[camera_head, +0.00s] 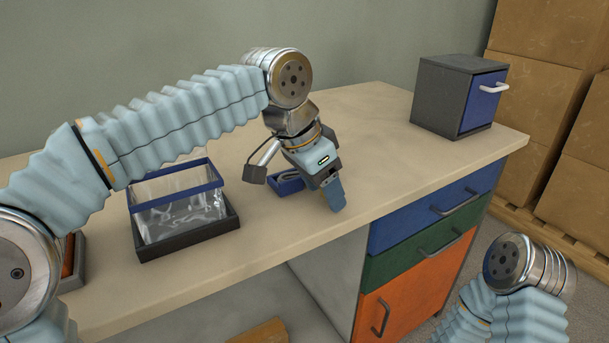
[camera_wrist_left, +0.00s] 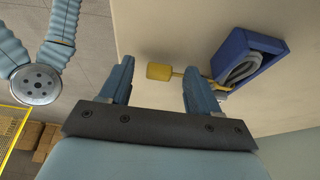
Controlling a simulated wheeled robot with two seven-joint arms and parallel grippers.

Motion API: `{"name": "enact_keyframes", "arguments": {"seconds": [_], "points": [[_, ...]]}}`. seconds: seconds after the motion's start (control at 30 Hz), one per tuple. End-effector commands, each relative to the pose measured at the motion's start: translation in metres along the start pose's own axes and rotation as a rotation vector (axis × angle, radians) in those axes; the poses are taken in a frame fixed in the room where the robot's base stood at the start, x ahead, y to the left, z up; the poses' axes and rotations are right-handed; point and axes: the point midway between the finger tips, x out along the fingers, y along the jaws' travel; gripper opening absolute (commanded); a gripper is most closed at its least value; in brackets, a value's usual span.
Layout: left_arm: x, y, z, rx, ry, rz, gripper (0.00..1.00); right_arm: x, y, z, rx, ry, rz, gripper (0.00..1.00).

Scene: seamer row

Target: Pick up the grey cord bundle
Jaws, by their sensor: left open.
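The grey cord bundle (camera_wrist_left: 244,68) lies in a small blue tray (camera_wrist_left: 252,42) on the bench. In the head view the blue tray (camera_head: 286,183) sits just behind my left gripper, and a bit of the grey cord (camera_head: 290,178) shows in it. My left gripper (camera_head: 337,198) points down over the bench beside the tray. In the left wrist view its two fingers (camera_wrist_left: 155,85) are apart with nothing held between them, and the tray is off to their right. My right gripper is out of view; only part of my right arm shows at the lower right.
A yellow-tagged piece (camera_wrist_left: 159,72) lies by the tray. A clear-walled bin (camera_head: 180,215) with a dark base stands left on the bench. A grey cabinet with a blue door (camera_head: 480,100) stands at the far right. Drawers (camera_head: 425,217) are below the bench edge. Cartons (camera_head: 545,85) are stacked beyond.

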Motion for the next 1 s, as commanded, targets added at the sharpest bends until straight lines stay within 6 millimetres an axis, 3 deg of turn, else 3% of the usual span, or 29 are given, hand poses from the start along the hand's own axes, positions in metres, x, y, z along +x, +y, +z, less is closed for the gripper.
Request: {"name": "enact_keyframes", "arguments": {"seconds": [0.27, 0.67, 1.0], "points": [[0.0047, 0.0001, -0.0002, 0.000, 0.001, -0.001, 0.62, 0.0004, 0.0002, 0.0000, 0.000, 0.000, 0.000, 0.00], [0.0044, 0.0001, -0.0002, 0.000, 0.001, -0.001, 0.00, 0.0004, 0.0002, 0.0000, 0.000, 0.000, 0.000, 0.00], [0.0008, 0.0001, -0.0019, 0.000, 0.003, -0.001, 0.00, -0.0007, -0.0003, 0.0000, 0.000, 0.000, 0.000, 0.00]]}}
